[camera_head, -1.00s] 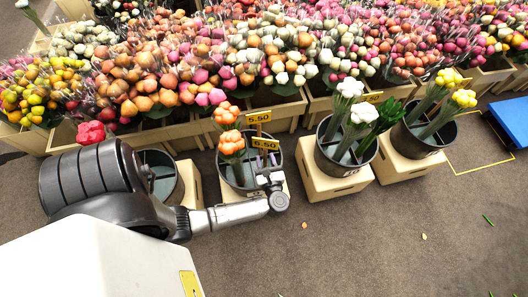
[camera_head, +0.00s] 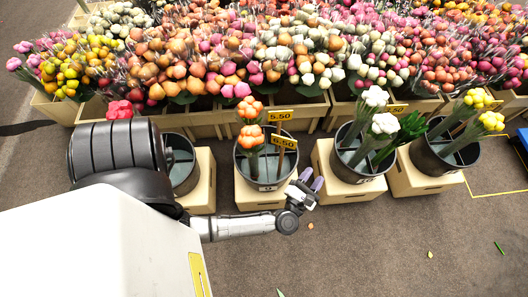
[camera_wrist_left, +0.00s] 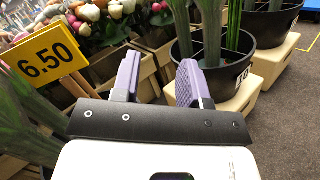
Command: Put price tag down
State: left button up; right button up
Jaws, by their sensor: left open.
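The yellow 6.50 price tag (camera_head: 284,142) stands on a stick in the black bucket (camera_head: 242,172) with orange tulips (camera_head: 250,122). The bucket sits on a cream block. In the left wrist view the tag (camera_wrist_left: 44,54) is at the upper left, slightly tilted, clear of the fingers. My left gripper (camera_head: 310,182) is open and empty, beside the bucket's right front. Its two purple-padded fingers (camera_wrist_left: 158,78) are apart with nothing between them. The foot of the tag's stick is hard to make out. My right gripper is not seen.
A bucket with white tulips (camera_head: 376,166) stands to the right, and one with yellow tulips (camera_head: 440,160) beyond it. A 5.50 tag (camera_head: 280,115) is on the crates behind. The grey floor (camera_head: 350,245) in front is mostly clear.

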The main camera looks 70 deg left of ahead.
pick_arm(q)
jog(key=s+d+r+m+g+h, duration=0.1)
jog(key=s+d+r+m+h, duration=0.1)
jog(key=d+m+h, duration=0.9)
jog(key=s+r+m+g+h, duration=0.1)
jog(key=m+h, duration=0.5)
jog(key=m, duration=1.1)
jog(key=s+a+m+g+y, duration=0.2)
jog(key=s+a+m+g, duration=0.2)
jog(key=s+m+g, duration=0.1)
jog(key=s+a+m+g+y, duration=0.3)
jog(key=s+m+g, duration=0.2)
jog(key=s, duration=0.5)
jog(key=shift+a+f+m, duration=0.3)
jog(key=shift+a+m, duration=0.05)
jog(key=shift+m, duration=0.65)
